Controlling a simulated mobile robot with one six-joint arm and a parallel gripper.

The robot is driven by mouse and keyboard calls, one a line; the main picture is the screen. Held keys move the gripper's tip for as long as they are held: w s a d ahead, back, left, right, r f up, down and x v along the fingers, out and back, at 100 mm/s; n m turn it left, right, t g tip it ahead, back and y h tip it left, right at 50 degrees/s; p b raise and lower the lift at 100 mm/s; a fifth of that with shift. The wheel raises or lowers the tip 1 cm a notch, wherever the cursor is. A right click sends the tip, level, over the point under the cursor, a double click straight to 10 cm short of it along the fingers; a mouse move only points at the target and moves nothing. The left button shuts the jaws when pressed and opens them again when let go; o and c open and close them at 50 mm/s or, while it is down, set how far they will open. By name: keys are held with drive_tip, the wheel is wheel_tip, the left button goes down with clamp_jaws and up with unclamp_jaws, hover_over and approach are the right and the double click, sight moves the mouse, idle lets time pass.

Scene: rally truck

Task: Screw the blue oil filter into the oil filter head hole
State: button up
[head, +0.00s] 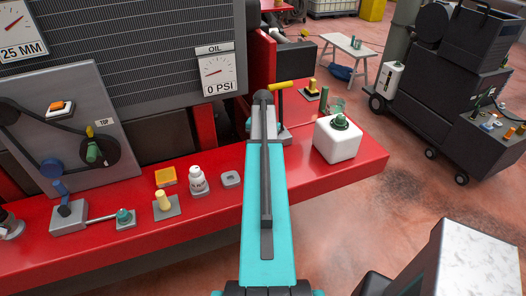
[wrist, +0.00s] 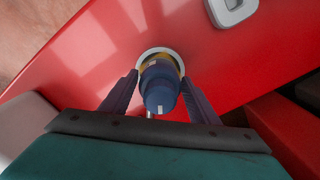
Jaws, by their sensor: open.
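In the wrist view, a dark blue rounded part (wrist: 159,88), which looks like the blue oil filter, stands between the fingers of my gripper (wrist: 160,108). A yellowish band and a pale ring (wrist: 145,54) show around its far end, against a red surface. My gripper is open around it; I cannot tell whether either finger touches it. In the head view my teal arm hides the part and the fingers. I cannot make out an oil filter head hole for certain.
A red bench (head: 345,172) carries a white jug (head: 337,143) right of my arm. On its left are a grey ring (head: 231,179), a white bottle (head: 198,180), a yellow-topped piece (head: 163,203) and a grey block (head: 68,217). An oil gauge (head: 218,72) stands behind.

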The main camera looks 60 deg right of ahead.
drive_tip(key=shift+n, duration=0.3)
drive_tip(key=shift+n, duration=0.5)
drive_tip(key=shift+n, duration=0.3)
drive_tip(key=shift+n, duration=0.6)
drive_tip(key=shift+n, duration=0.9)
drive_tip(key=c, duration=0.6)
drive_tip(key=shift+o, duration=0.2)
